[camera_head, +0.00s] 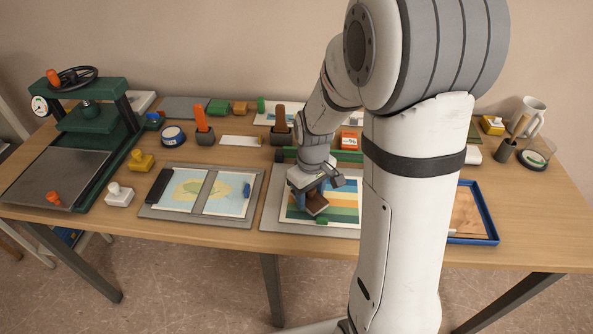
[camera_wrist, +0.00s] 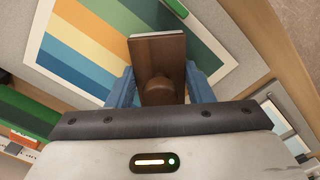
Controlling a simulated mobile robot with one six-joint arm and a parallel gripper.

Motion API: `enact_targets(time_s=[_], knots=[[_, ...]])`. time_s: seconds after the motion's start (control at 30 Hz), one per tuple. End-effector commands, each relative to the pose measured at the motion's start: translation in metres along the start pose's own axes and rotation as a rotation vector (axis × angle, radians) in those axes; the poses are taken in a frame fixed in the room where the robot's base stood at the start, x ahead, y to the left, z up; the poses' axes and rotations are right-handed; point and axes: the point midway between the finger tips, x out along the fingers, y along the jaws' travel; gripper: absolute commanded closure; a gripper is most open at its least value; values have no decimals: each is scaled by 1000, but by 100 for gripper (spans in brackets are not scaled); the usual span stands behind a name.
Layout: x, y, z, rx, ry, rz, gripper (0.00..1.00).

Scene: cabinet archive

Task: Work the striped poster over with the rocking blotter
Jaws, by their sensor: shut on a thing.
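The striped poster (camera_head: 345,215), with blue, teal, yellow and orange bands and a white border, lies on a grey board (camera_head: 272,219) right of the table's middle. It also shows in the wrist view (camera_wrist: 90,65). My gripper (camera_head: 313,196) is over the poster's left part, shut on the brown knob of the wooden rocking blotter (camera_head: 317,206). The blotter's brown block (camera_wrist: 160,48) shows between the blue fingers in the wrist view. I cannot tell whether its underside touches the poster. My arm hides the poster's right part in the head view.
A small green block (camera_head: 321,221) sits at the poster's front edge. A map sheet (camera_head: 190,188) on another board is at left, beside a green press (camera_head: 100,120). A blue-rimmed tray (camera_head: 484,212) is at right.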

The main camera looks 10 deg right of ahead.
Motion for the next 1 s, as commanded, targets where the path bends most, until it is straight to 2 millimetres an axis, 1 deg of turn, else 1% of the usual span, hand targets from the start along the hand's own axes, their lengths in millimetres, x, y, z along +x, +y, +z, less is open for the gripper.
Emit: enact_targets(time_s=[0.03,0.1,0.2,0.47,0.5,0.53,0.6,0.67,1.0], knots=[[-1,1,1,1,-1,0,78],[3,-5,-3,1,-2,-1,78],[-1,-12,-7,3,1,0,78],[1,-31,-19,3,0,0,78],[-6,-30,-19,4,0,0,78],[-8,-30,-19,4,-1,-1,78],[-27,-30,-19,3,4,1,78],[-30,-31,-19,3,0,0,78],[-60,-29,-18,6,1,0,78]])
